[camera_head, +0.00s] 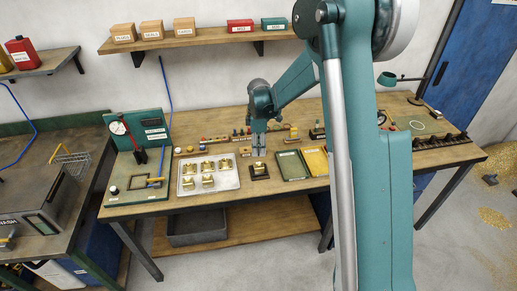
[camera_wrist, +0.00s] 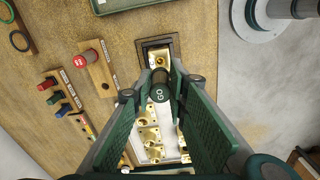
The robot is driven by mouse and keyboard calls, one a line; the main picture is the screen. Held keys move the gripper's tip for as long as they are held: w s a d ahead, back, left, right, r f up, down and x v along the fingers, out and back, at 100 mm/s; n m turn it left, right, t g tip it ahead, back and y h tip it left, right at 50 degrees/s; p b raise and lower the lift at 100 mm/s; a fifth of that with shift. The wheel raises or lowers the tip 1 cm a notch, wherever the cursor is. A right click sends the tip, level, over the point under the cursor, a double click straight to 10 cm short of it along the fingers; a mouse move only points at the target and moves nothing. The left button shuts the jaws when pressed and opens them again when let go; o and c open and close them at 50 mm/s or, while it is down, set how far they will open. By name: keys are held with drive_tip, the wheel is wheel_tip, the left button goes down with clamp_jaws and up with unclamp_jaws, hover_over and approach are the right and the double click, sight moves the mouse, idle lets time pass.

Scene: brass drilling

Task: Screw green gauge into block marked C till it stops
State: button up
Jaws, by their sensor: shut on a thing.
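My gripper (camera_wrist: 160,92) is shut on a dark cylindrical gauge (camera_wrist: 159,86) with a pale section lettered GO; its colour looks dark grey-green. In the head view my gripper (camera_head: 258,146) points down above a dark fixture (camera_head: 259,177) on the bench. A brass block (camera_wrist: 158,59) sits in that fixture, just beyond the gauge's end in the wrist view. The gauge's lower end is hidden, so I cannot tell whether it touches the block. No letter C is readable on the block.
A white tray (camera_head: 229,184) with several brass blocks stands left of the fixture. A green tray (camera_head: 291,165) and a yellow tray (camera_head: 315,161) lie to the right. Small racks with coloured pieces (camera_wrist: 58,92) line the bench behind. A red-topped piece (camera_wrist: 84,59) stands in a wooden holder.

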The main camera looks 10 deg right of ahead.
drive_tip(key=shift+f, duration=0.25)
drive_tip(key=shift+f+b, duration=0.45)
drive_tip(key=shift+f, duration=1.35)
drive_tip(key=shift+f+b, duration=0.6)
drive_tip(key=shift+f, duration=0.05)
drive_tip(key=shift+f+b, duration=0.45)
drive_tip(key=shift+b, duration=0.3)
idle(0.9)
drive_tip(key=shift+m, duration=0.3)
idle(0.4)
drive_tip(key=m+b, duration=0.2)
drive_tip(key=m, duration=0.3)
drive_tip(key=shift+f+m+b, duration=0.15)
drive_tip(key=shift+m+b, duration=0.15)
drive_tip(key=shift+m, duration=0.1)
drive_tip(key=m+b, duration=0.1)
drive_tip(key=m, duration=0.5)
drive_tip(key=shift+b, duration=0.4)
